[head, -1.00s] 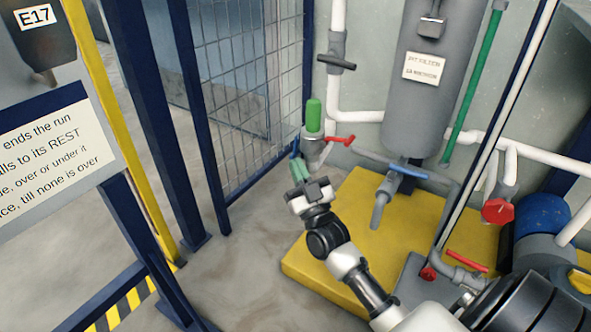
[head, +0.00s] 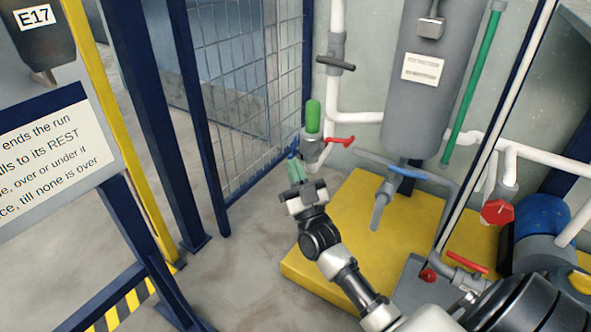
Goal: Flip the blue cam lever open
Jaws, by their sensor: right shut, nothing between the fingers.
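The blue cam lever (head: 408,172) lies roughly level across the top of a grey downward spout (head: 380,205), under the grey tank. My right gripper (head: 295,168) is left of the lever, well apart from it in the picture. Its teal fingers are together and empty, pointing up and away from me. The fingertips are just below and left of a fitting with a green cap (head: 313,116); I cannot tell whether they touch it. My left gripper is not in view.
A red handle (head: 341,141) sticks out beside the green-capped fitting. The grey tank (head: 418,105) stands above a yellow plinth (head: 335,262). White pipes, a red valve wheel (head: 497,212) and a blue pump (head: 543,216) crowd the right. A mesh fence (head: 240,100) stands left, with bare floor before it.

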